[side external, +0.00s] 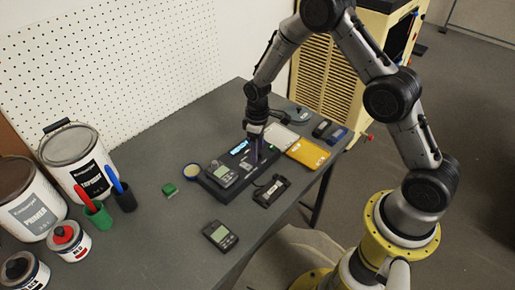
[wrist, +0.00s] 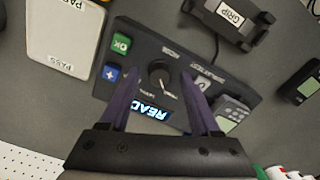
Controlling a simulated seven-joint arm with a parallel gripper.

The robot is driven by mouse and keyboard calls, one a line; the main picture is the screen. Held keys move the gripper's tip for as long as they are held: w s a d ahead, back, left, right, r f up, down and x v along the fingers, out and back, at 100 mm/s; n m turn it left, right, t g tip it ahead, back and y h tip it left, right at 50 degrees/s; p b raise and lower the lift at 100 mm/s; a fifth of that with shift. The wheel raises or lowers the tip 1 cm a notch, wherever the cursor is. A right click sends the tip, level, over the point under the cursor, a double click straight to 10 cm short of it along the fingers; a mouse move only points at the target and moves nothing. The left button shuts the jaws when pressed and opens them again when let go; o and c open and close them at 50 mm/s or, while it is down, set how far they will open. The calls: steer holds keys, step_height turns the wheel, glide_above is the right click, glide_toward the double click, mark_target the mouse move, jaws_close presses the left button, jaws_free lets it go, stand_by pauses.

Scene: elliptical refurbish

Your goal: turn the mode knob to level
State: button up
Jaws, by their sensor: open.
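The mode knob (wrist: 161,73) is a round black dial with a light pointer mark, on a dark control panel (wrist: 140,40). The pointer faces toward the lit READY display (wrist: 151,114), with small labels around it too small to read surely. My gripper (wrist: 160,80) has its two purple fingers spread, one on each side of the knob in the wrist view. I cannot tell whether they touch it. In the side view my gripper (side external: 257,152) points down over the panel (side external: 211,190), hiding the knob.
A green OK button (wrist: 121,43) and a blue plus button (wrist: 111,73) sit beside the knob. A grey meter (side external: 220,174) rests at the panel's end. A black GRIP holder (side external: 271,190) and a yellow case (side external: 308,153) lie nearby. Paint cans (side external: 75,160) stand left.

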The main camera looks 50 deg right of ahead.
steer(key=shift+c, duration=0.3)
jaws_close()
steer(key=shift+m, duration=0.3)
steer(key=m, duration=0.8)
steer(key=shift+r, duration=0.1)
steer(key=shift+m, duration=0.3)
stand_by(0.4)
steer(key=shift+o, duration=0.3)
jaws_free()
